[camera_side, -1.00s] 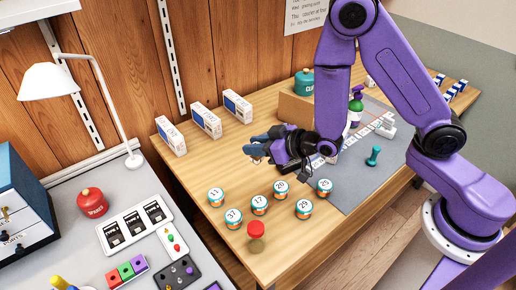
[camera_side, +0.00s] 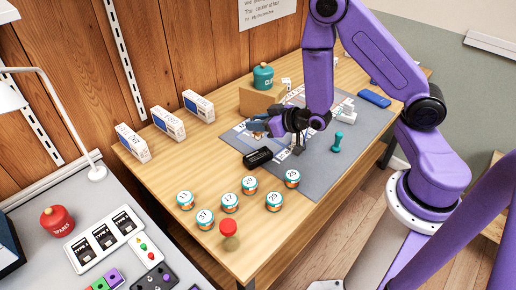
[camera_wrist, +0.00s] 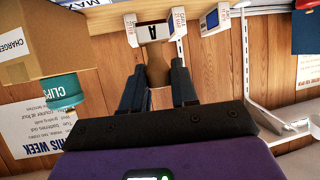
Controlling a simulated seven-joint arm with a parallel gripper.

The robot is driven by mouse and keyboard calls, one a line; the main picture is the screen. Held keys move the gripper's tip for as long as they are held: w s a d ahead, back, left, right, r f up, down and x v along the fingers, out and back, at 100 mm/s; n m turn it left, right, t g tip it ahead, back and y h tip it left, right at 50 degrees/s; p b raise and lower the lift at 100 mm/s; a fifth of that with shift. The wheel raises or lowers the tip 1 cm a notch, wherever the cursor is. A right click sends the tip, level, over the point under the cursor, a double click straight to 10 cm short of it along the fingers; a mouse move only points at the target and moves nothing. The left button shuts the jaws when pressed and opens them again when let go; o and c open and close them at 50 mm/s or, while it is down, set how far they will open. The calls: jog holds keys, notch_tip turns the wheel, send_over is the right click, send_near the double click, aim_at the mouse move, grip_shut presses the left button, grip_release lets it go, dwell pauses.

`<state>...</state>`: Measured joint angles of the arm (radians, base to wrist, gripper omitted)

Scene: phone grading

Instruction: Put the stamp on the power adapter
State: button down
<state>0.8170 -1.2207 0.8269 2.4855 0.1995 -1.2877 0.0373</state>
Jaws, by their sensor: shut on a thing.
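My gripper (camera_wrist: 157,85) is shut on the stamp's brown wooden handle (camera_wrist: 158,72). A block marked "A" with a dark red edge (camera_wrist: 153,33) shows just beyond the handle. In the side view my gripper (camera_side: 262,126) points left, above the near left part of the grey mat; the stamp is small and unclear there. A white blocky thing (camera_side: 345,106), which may be the power adapter, lies on the mat to the right of my gripper, partly behind the arm. I cannot tell for certain which thing is the adapter.
A black block (camera_side: 258,157) lies by the mat's left edge. A teal knobbed thing (camera_side: 337,142) stands on the mat (camera_side: 318,180). Several numbered jars (camera_side: 229,202) and a red-topped piece (camera_side: 229,230) stand in front. White boxes (camera_side: 165,120) line the wall; a cardboard box (camera_side: 258,100) stands behind.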

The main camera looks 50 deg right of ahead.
jog(key=shift+f, duration=3.55)
jog(key=shift+f, duration=0.1)
jog(key=c, duration=0.9)
grip_release()
jog(key=shift+o, duration=0.2)
